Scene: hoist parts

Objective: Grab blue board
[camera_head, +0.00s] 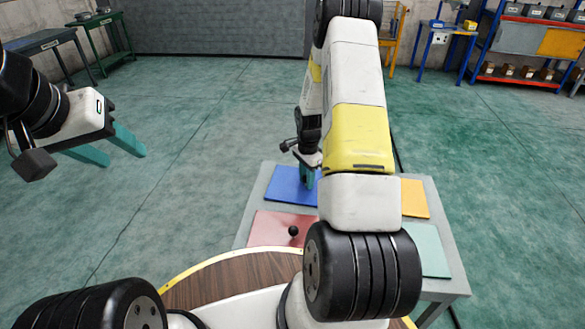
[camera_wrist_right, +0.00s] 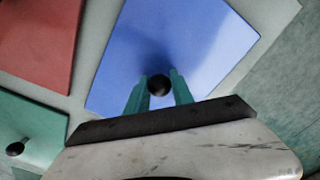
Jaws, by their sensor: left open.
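The blue board (camera_head: 283,186) lies flat on the grey table at its far left corner, and it fills the upper middle of the right wrist view (camera_wrist_right: 205,45). A black ball knob (camera_wrist_right: 159,85) stands on it. My right gripper (camera_head: 308,178) is down over the blue board. In the right wrist view its two green fingers (camera_wrist_right: 159,80) stand on either side of the knob, close to it; whether they press on it I cannot tell. My left gripper (camera_head: 124,157) is open and empty, in the air at the left, far from the table.
The grey table (camera_head: 240,230) also holds a red board (camera_head: 270,229) with a black knob, a yellow board (camera_head: 414,198) and a green board (camera_head: 428,250). My right arm hides part of the table. Workbenches (camera_head: 45,42) and a shelf (camera_head: 520,40) stand far back; the floor between is clear.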

